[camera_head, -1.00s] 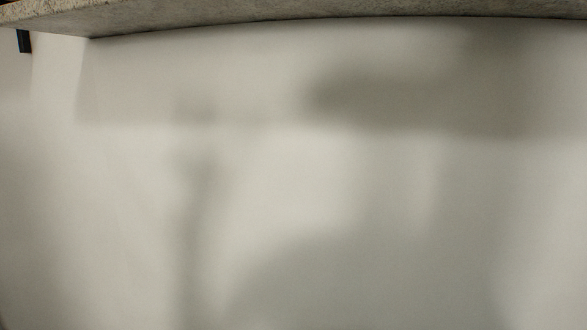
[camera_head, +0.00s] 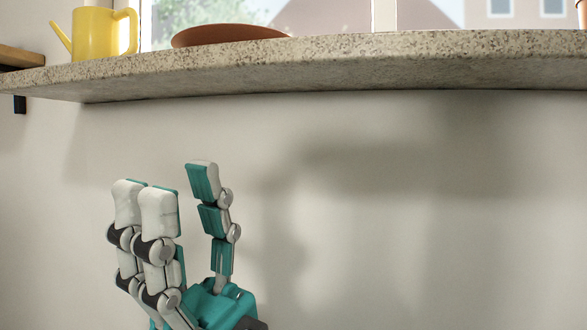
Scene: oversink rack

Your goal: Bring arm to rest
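My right gripper (camera_head: 173,185) is in the lower left part of the head view, with its teal and white fingers pointing up. Two fingers stand side by side on the left and one stands apart on the right. It is open, and nothing shows between the fingers. It appears below the stone sill, in front of the pale wall. My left gripper is not in view.
A speckled stone sill (camera_head: 330,62) crosses the top of the view. A yellow watering can (camera_head: 98,33) and a flat reddish-brown dish (camera_head: 226,36) stand on it. A wooden shelf edge (camera_head: 18,57) shows at the far left. The wall (camera_head: 400,230) below is bare.

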